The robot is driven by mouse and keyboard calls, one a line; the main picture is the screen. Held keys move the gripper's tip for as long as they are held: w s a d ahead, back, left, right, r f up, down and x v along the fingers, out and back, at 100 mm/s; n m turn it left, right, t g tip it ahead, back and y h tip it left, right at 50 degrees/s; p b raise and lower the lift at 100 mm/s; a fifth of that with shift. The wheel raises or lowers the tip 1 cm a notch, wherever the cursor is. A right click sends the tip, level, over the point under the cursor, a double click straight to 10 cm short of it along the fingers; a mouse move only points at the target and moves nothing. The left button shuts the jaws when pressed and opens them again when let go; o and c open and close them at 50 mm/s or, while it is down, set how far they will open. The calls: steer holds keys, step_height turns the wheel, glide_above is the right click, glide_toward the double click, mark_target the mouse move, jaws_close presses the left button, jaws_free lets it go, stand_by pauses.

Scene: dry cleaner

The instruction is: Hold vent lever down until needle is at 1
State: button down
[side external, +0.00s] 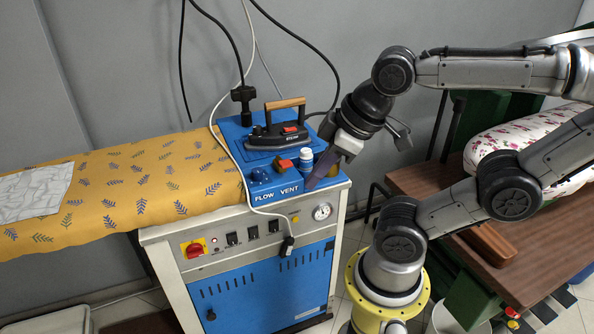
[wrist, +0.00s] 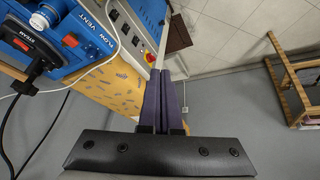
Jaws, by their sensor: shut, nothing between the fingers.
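The blue-topped press unit (side external: 265,190) carries the labels FLOW and VENT on its front edge. A red-topped piece (side external: 285,164) stands behind the VENT label; I cannot tell for sure that it is the vent lever. The round gauge (side external: 322,211) is on the front panel at the right, and its needle is too small to read. My gripper (side external: 322,173) is shut and empty, its dark fingers at the right front corner of the blue top, partly hiding what is there. In the wrist view my shut fingers (wrist: 165,72) are to the right of the VENT label (wrist: 88,12).
The iron (side external: 278,133) with a wooden handle sits behind the controls, with a white-and-blue cylinder (side external: 306,157) close to my fingers. A blue knob (side external: 258,175) is by FLOW. A pale cable (side external: 237,150) loops over the front. The yellow patterned board (side external: 120,190) extends left.

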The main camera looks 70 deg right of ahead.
steer(key=w+d+r+n+g, duration=0.1)
steer(key=w+d+r+n, duration=0.1)
steer(key=w+r+n, duration=0.4)
steer(key=g, duration=0.4)
glide_above(285, 163)
step_height(285, 163, down, 5)
steer(key=shift+d+f+n, duration=0.1)
steer(key=shift+f+n, duration=0.1)
steer(key=shift+n, duration=0.1)
steer(key=shift+f, duration=0.1)
step_height(285, 163, down, 14)
steer(key=shift+r, duration=0.1)
